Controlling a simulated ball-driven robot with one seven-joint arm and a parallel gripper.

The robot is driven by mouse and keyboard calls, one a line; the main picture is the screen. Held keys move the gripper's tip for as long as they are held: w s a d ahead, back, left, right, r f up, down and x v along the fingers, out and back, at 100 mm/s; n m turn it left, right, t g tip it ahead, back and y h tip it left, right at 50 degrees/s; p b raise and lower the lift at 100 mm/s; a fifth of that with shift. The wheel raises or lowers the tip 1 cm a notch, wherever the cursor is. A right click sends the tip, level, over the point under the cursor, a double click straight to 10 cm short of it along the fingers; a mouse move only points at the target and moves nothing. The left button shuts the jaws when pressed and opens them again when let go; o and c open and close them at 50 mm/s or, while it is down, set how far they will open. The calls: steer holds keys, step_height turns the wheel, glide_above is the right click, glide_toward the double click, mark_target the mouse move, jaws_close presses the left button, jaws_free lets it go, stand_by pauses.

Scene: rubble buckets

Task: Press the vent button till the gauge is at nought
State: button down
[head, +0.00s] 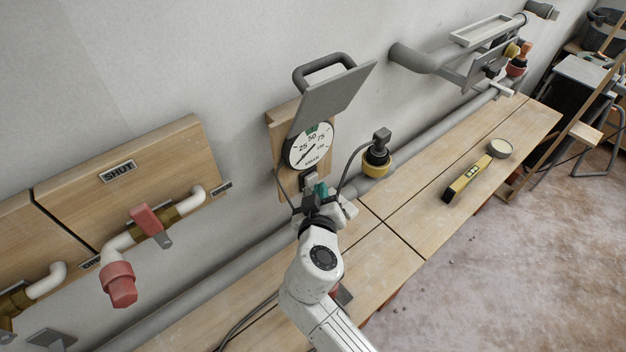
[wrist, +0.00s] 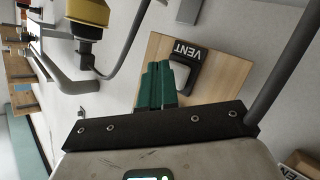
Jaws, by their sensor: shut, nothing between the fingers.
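The round white gauge (head: 311,147) hangs on a wooden board on the wall, under a raised grey flap (head: 331,97). Its dark needle points to the lower left, on the low side of the 25 mark; the exact reading is too small to tell. My gripper (head: 321,189) is just below the gauge. In the wrist view its green fingers (wrist: 157,80) are shut and empty, close in front of the pale vent button (wrist: 181,74), set in a black frame marked VENT (wrist: 186,54). I cannot tell whether the fingertips touch the button. In the head view my gripper largely hides it.
A black and yellow cable fitting (head: 377,160) stands right of the gauge, with its cable looping near my gripper. A long grey pipe runs along the wall. A yellow level (head: 467,179) and a round tin (head: 500,148) lie on the wooden bench. Red-handled valve (head: 150,222) at left.

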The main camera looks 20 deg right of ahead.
steer(key=shift+s+d, duration=0.1)
steer(key=shift+s, duration=0.15)
steer(key=shift+s+d, duration=0.25)
steer(key=shift+s, duration=0.55)
steer(key=shift+s+d, duration=0.25)
steer(key=shift+s, duration=0.55)
steer(key=shift+s+d, duration=0.25)
steer(key=shift+s, duration=0.55)
